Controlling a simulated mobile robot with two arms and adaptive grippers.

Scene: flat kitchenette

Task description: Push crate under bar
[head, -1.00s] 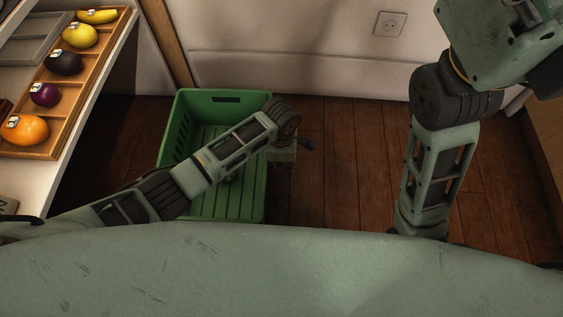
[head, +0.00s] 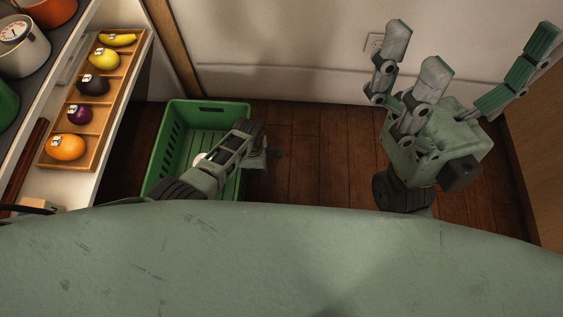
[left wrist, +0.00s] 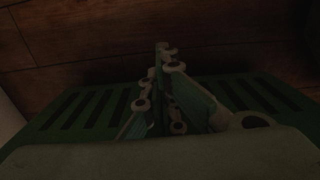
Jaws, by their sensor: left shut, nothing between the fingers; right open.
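The green slatted crate (head: 213,104) stands on the floor right of the white counter in the head view. Its slotted wall (left wrist: 85,108) spans the left wrist view. The counter (head: 62,184) at left is probably the bar. My left arm reaches across the crate. My left gripper (head: 276,154) is beside the crate's right side, mostly hidden by its wrist. In the left wrist view its fingers (left wrist: 163,48) are shut and empty, close to the crate; contact cannot be told. My right gripper (head: 480,50) is raised at right, its fingers spread and empty.
A wooden tray (head: 87,128) holds fruit on the counter, with pots (head: 22,48) on a level at far left. The wooden floor (head: 320,150) is clear right of the crate, before the wall.

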